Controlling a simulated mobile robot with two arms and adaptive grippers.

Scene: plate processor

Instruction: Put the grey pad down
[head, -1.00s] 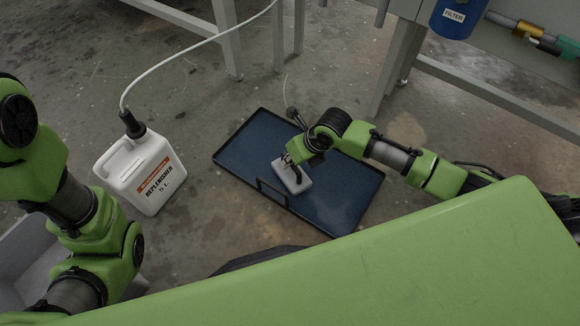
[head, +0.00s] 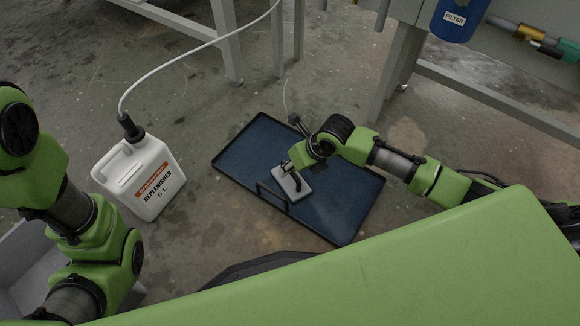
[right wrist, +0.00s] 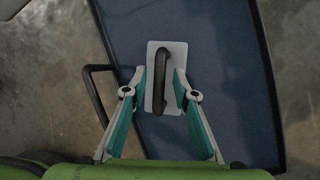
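The grey pad (head: 283,186) is a flat rectangular plate with a black handle, and it appears to lie flat on the blue tray (head: 340,224) on the floor. In the right wrist view the pad (right wrist: 178,52) shows face-on with its upright handle between my fingers. My right gripper (right wrist: 160,76) is open, one finger on each side of the handle, with gaps between. It also shows in the head view (head: 294,168), low over the pad. The left arm is at the left edge of the head view; its gripper is out of view.
The tray has a black rim and a black loop handle (head: 272,196) close beside the pad. A white replenisher canister (head: 140,180) with a hose stands to the left. Grey frame legs and a blue filter housing (head: 458,18) are behind. The tray is otherwise clear.

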